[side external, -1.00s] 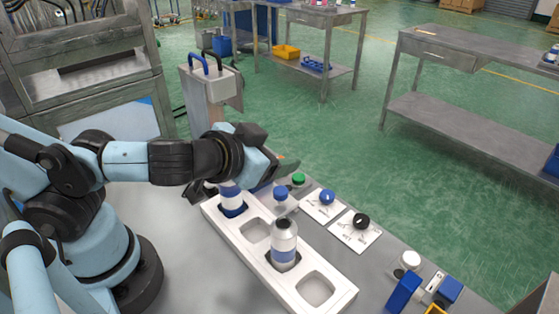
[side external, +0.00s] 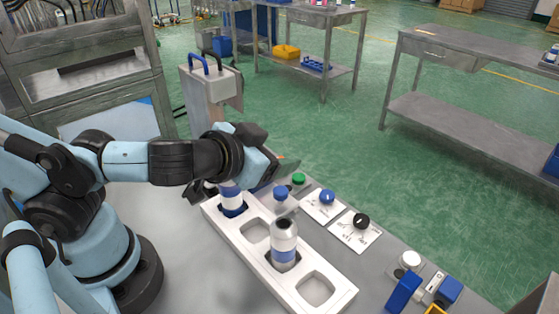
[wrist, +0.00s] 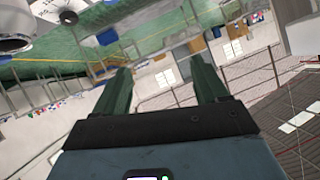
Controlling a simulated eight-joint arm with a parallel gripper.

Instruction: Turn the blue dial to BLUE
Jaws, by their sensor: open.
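The blue dial (side external: 327,196) sits on a white marked plate (side external: 313,207) on the bench, right of my gripper. The plate's lettering is too small to read, so the dial's setting cannot be told. My gripper (side external: 287,167) is above the bench, left of and higher than the dial, and apart from it. In the wrist view, its two green fingers (wrist: 161,85) are spread with nothing between them. The blue dial is not clearly seen in the wrist view.
A black dial (side external: 361,220) on its own plate and a green button (side external: 298,179) flank the blue dial. A white rack (side external: 325,303) holds bottles, one being a clear bottle (side external: 284,240) in front. A blue-capped item (side external: 280,192) stands beside the rack. Blue fixtures (side external: 404,293) stand front right.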

